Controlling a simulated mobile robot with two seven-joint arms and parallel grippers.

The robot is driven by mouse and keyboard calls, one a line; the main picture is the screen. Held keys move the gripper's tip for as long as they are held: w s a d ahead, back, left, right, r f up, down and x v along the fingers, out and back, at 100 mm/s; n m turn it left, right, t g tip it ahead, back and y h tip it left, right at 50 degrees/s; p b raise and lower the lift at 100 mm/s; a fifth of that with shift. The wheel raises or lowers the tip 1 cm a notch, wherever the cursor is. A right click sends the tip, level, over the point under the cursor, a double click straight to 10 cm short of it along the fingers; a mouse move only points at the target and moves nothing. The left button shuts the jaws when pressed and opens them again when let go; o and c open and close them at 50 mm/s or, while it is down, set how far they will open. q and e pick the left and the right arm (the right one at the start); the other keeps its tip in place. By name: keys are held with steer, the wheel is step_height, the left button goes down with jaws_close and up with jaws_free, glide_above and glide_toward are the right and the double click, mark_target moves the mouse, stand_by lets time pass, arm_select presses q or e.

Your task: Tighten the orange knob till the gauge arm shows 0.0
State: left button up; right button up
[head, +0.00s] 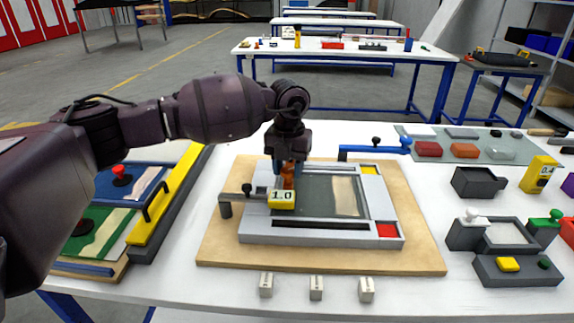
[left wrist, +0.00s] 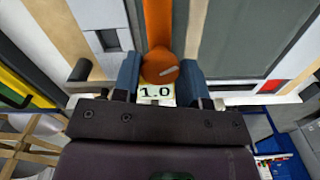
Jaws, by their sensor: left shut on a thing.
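The orange knob (left wrist: 160,68) stands between the two blue fingers of my left gripper (left wrist: 160,78) in the left wrist view. In the head view the left gripper (head: 287,170) reaches down from above, shut on the orange knob (head: 288,182). The yellow gauge block (head: 282,200) beside it reads 1.0, and the label also shows in the left wrist view (left wrist: 156,92). A dark gauge arm (head: 245,194) runs left from the block to a post. My right gripper is not in view.
The grey frame fixture (head: 320,233) sits on a wooden board (head: 425,255). A blue-handled clamp (head: 375,149) stands behind it. Several small white blocks (head: 316,288) lie in front. At right are a grey tray (head: 478,183) and a yellow 0.4 block (head: 538,174).

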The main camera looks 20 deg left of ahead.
arm_select(q)
steer(key=m, duration=0.5)
steer(key=shift+r+m+p, duration=0.15)
steer(key=shift+m+p, duration=0.15)
steer(key=shift+p, duration=0.05)
steer(key=m, duration=0.3)
steer(key=shift+m, duration=0.3)
steer(key=m, duration=0.2)
steer(key=shift+m, duration=0.4)
steer(key=m+b, duration=0.1)
steer(key=m, duration=0.7)
steer(key=m+b, duration=0.1)
steer(key=m, duration=0.1)
steer(key=shift+m, duration=0.4)
steer(key=shift+m+b, duration=0.4)
steer(key=shift+m, duration=1.3)
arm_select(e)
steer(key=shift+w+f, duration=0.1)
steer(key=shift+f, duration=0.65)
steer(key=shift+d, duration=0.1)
